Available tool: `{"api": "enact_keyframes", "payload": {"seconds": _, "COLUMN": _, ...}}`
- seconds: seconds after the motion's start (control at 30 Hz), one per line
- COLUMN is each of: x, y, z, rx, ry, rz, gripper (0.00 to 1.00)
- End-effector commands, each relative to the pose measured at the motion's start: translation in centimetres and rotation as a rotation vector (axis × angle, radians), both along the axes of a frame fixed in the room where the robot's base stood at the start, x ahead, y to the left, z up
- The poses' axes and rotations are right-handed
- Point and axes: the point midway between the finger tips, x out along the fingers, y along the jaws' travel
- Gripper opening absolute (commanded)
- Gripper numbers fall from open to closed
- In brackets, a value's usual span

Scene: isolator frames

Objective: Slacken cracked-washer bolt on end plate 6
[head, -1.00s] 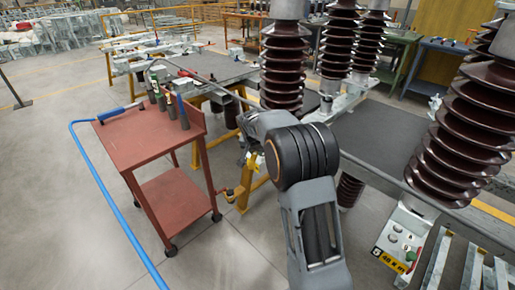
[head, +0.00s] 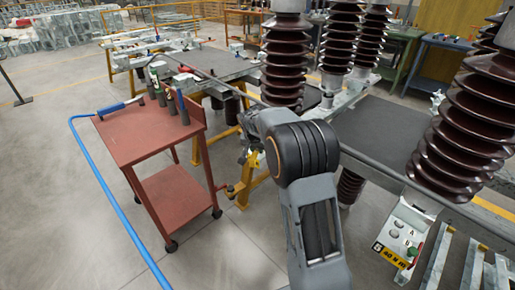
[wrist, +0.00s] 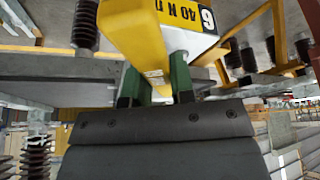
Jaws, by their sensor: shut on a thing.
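In the wrist view my gripper (wrist: 160,88) has its green fingers closed on a yellow block-like body (wrist: 135,35), which rises between them toward the camera. What the yellow body is, and its far end, I cannot make out. Just behind it is a pale end plate with a black-on-yellow label (wrist: 185,15) reading about 40 N m and a numeral 6 or 9. No bolt head or cracked washer can be made out. In the head view my arm hides the gripper. Another plate there carries a label (head: 391,256) with a 5.
Brown ribbed insulators (head: 285,65) rise around the grey bench (head: 375,125).

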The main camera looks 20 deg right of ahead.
Motion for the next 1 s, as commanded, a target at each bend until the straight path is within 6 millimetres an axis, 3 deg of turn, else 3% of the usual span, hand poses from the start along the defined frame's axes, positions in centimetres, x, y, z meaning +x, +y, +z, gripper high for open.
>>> {"api": "enact_keyframes", "payload": {"seconds": 1.0, "x": 0.1, "y": 0.1, "z": -1.1, "rx": 0.000, "ry": -0.001, "rz": 0.000, "gripper": 0.00}}
